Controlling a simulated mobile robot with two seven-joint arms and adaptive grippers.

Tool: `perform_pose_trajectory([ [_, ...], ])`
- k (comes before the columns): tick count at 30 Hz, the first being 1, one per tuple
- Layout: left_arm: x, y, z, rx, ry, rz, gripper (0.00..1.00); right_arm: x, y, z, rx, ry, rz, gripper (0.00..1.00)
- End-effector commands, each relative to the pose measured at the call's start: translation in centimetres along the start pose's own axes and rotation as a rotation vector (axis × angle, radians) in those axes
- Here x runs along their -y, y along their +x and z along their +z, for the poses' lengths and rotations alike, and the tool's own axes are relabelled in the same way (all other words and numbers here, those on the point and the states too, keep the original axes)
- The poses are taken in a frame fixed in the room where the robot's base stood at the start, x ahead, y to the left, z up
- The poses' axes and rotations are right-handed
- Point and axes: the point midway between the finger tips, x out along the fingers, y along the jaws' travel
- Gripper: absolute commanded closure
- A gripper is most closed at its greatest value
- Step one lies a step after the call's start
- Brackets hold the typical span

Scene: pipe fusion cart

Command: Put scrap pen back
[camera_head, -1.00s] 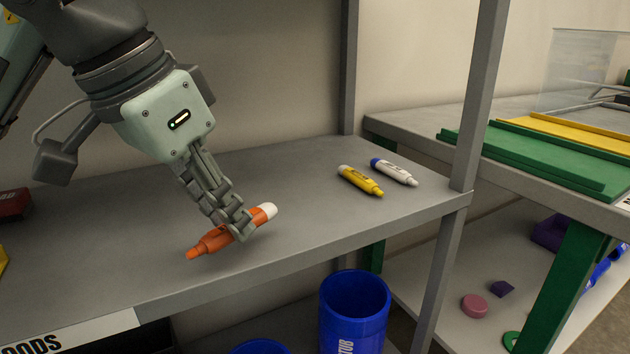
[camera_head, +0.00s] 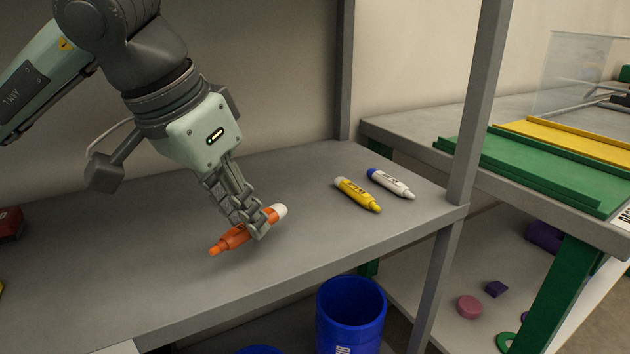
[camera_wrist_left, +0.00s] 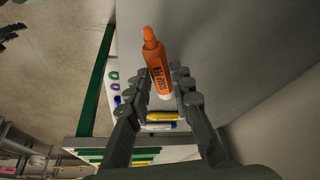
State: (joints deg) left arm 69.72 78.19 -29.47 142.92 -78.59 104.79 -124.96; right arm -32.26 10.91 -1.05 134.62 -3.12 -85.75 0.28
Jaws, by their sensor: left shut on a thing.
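My left gripper (camera_head: 252,222) is shut on an orange pen (camera_head: 232,239) with a white end, just above or at the grey shelf (camera_head: 300,255); I cannot tell whether the pen touches it. The pen's orange tip points to the lower left and its white end to the upper right. In the left wrist view the orange pen (camera_wrist_left: 158,66) shows between the fingers (camera_wrist_left: 163,88), with dark lettering on it. A yellow pen (camera_head: 358,195) and a white pen with a blue end (camera_head: 391,183) lie side by side on the shelf to the right. My right gripper is not in view.
A grey post (camera_head: 475,110) stands at the shelf's right front corner. A blue tub (camera_head: 350,318) is below the front edge. A table with green (camera_head: 530,165) and yellow trays stands to the right. A dark red object (camera_head: 10,224) is at the far left.

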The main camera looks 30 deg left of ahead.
Motion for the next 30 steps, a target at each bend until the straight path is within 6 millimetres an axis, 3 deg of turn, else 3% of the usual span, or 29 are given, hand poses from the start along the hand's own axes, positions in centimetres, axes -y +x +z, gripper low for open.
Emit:
perform_pose_trajectory([
  [7, -0.1, 0.8, -2.7, 0.003, 0.003, 0.005, 1.0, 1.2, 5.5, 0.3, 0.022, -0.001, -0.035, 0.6],
  [12, -0.1, 2.7, -7.1, 0.001, 0.002, 0.005, 1.0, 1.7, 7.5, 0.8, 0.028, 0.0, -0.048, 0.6],
  [18, -0.1, 4.4, -10.9, 0.0, 0.002, 0.001, 1.0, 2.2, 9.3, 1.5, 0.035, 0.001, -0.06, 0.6],
  [27, 0.0, 5.4, -13.1, 0.0, 0.002, 0.0, 1.0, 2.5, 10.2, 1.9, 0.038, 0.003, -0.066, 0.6],
  [30, 0.1, 7.1, -12.1, 0.005, 0.003, -0.002, 1.0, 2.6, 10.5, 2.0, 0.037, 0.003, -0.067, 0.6],
])
